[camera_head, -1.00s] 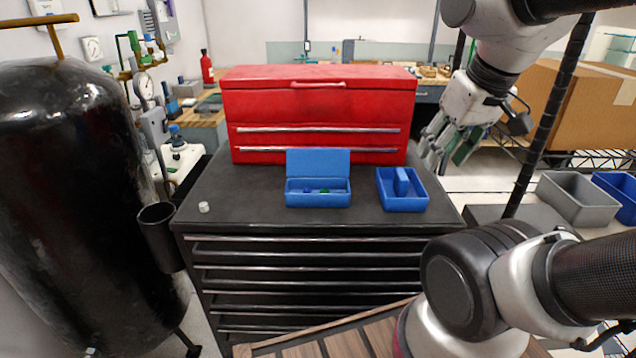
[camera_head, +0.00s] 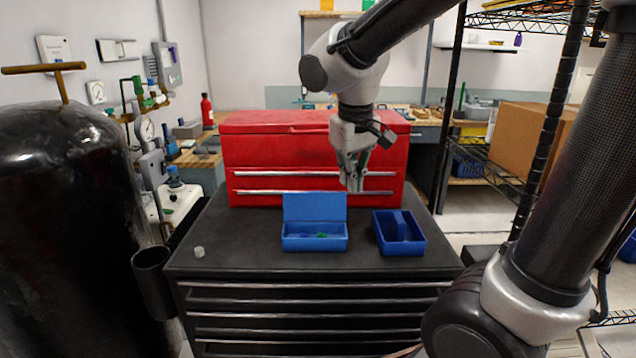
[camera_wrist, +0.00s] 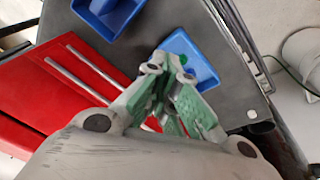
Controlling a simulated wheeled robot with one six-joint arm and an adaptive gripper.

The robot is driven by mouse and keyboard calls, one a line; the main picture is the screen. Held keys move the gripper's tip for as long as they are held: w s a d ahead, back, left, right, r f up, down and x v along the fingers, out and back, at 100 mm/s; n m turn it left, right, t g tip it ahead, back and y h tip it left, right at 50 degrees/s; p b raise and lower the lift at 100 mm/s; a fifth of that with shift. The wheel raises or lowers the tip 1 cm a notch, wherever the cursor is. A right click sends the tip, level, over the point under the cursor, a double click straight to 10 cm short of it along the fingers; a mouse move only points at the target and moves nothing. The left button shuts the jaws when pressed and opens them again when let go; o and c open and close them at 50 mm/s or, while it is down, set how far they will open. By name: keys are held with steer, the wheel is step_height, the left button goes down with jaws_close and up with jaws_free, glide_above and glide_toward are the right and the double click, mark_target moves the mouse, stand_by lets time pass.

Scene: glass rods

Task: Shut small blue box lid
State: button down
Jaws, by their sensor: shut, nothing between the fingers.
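The small blue box (camera_head: 314,243) stands on the black cabinet top with its lid (camera_head: 314,206) raised upright at the back. Small blue and green items lie inside it. In the wrist view the blue box (camera_wrist: 203,68) is partly hidden behind my fingers. My gripper (camera_head: 354,188) is shut and empty. It points down in front of the red chest, above and a little right of the lid, and looks apart from it. My gripper (camera_wrist: 172,128) also fills the middle of the wrist view.
A blue tray with a divider (camera_head: 399,247) stands right of the box. A red tool chest (camera_head: 270,160) stands behind. A small white cap (camera_head: 199,252) sits at the left of the cabinet top (camera_head: 240,235). A black tank (camera_head: 70,220) is at far left.

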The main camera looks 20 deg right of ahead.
steer(key=w+a+m, duration=0.1)
steer(key=w+a, duration=0.2)
steer(key=w, duration=0.2)
step_height(320, 180, up, 3)
steer(key=m+t, duration=0.2)
steer(key=m, duration=0.2)
glide_above(315, 206)
steer(key=w+d, duration=0.1)
steer(key=shift+w+d+f+m, duration=0.1)
steer(key=shift+w+f+m, duration=0.2)
steer(key=shift+m, duration=0.1)
steer(key=x, duration=0.9)
steer(key=shift+d, duration=0.2)
steer(key=shift+a+r, duration=0.1)
steer(key=shift+r, duration=0.05)
